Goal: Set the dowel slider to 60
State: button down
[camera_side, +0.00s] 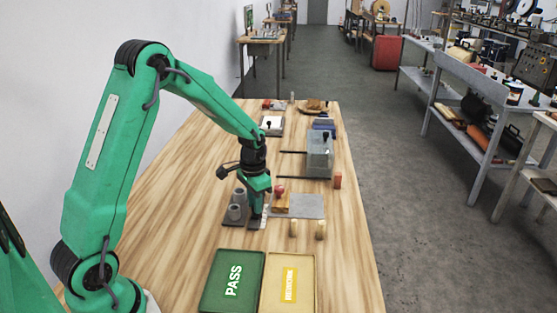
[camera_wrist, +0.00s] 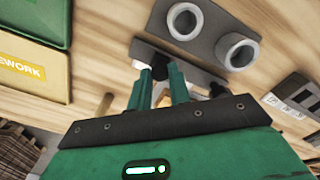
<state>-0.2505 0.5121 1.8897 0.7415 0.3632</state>
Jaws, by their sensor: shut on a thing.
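My gripper (camera_side: 257,213) points down at a dark slider base (camera_side: 254,225) on the wooden table, just right of two grey cups. In the wrist view my gripper (camera_wrist: 161,78) has its two green fingers close together at the dark slider base (camera_wrist: 195,73). It is shut on the slider's dowel, which is mostly hidden between the fingers. A pale strip (camera_side: 265,219) lies along the right of the base in the side view. Its marks are too small to read, so I cannot tell the slider's value.
Grey cups (camera_side: 236,211) stand close on the left. A green PASS tray (camera_side: 208,300) and yellow tray (camera_side: 268,301) lie in front. A grey box (camera_side: 319,160) stands farther back.

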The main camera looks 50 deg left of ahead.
jog(key=shift+w+a, duration=1.95)
jog(key=shift+w, duration=0.1)
jog(key=c, duration=1.3)
grip_release()
jog(key=shift+s+r, duration=0.1)
notch_tip(320, 180, up, 8)
